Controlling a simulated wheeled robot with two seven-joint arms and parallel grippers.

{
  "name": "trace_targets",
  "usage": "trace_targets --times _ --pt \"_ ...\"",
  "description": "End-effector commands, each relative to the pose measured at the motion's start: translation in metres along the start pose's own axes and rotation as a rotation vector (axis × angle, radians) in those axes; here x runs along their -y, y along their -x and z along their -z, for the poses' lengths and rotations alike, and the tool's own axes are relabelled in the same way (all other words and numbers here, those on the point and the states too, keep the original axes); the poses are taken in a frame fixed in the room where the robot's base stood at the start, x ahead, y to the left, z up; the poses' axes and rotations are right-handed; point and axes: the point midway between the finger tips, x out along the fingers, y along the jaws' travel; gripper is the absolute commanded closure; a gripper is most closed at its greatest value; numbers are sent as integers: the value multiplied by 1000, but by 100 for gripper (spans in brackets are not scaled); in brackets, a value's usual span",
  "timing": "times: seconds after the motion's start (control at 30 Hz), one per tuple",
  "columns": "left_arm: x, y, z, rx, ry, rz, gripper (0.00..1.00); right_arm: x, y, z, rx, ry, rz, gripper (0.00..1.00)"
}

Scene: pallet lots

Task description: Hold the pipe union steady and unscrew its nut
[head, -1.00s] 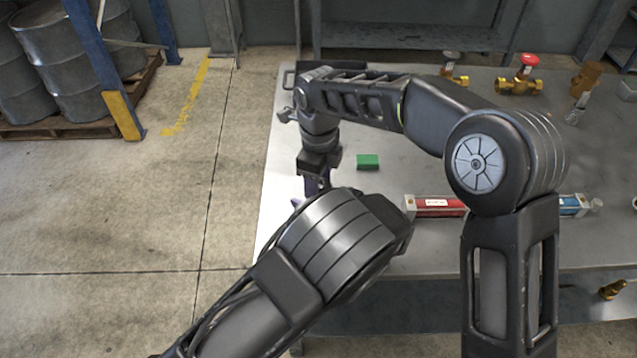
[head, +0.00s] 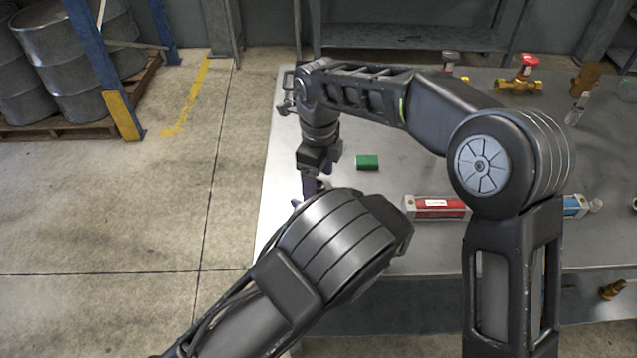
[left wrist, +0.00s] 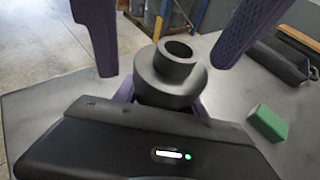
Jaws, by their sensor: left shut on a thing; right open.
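The pipe union (left wrist: 172,78) is a dark grey round piece with a wide collar and a narrower hollow neck, upright in the left wrist view. My left gripper (left wrist: 163,100) is shut on its lower part; its purple fingers show partly beside the collar. The nut cannot be told apart surely from the rest of the body. My right gripper (head: 309,189) points down at the table's left end. Its two purple fingers stand wide apart on either side of the union in the left wrist view, not touching it. In the head view my left arm hides the union.
A green block (head: 367,161) lies on the grey table (head: 330,235) close to the grippers. Brass valves (head: 518,86) stand at the back right. Open floor lies left of the table.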

Motion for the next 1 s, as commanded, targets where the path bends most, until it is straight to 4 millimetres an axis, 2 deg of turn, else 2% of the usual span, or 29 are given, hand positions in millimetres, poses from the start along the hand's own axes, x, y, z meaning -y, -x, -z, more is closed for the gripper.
trace_targets --times 0.1,0.2,0.47,0.5,0.8,1.0 --pt "0 0 0 0 1 1 100 0 17 -1 1 2 2 23" --pt "0 0 0 0 1 1 100 0 26 -1 1 2 2 23" --pt "0 0 0 0 1 1 100 0 28 0 0 1 0 23" --pt "0 0 0 0 1 0 50 0 28 0 0 1 0 23" --pt "0 0 0 0 0 0 26 0 28 0 0 2 0 23" --pt "0 0 0 0 0 0 26 0 27 0 0 2 0 23"
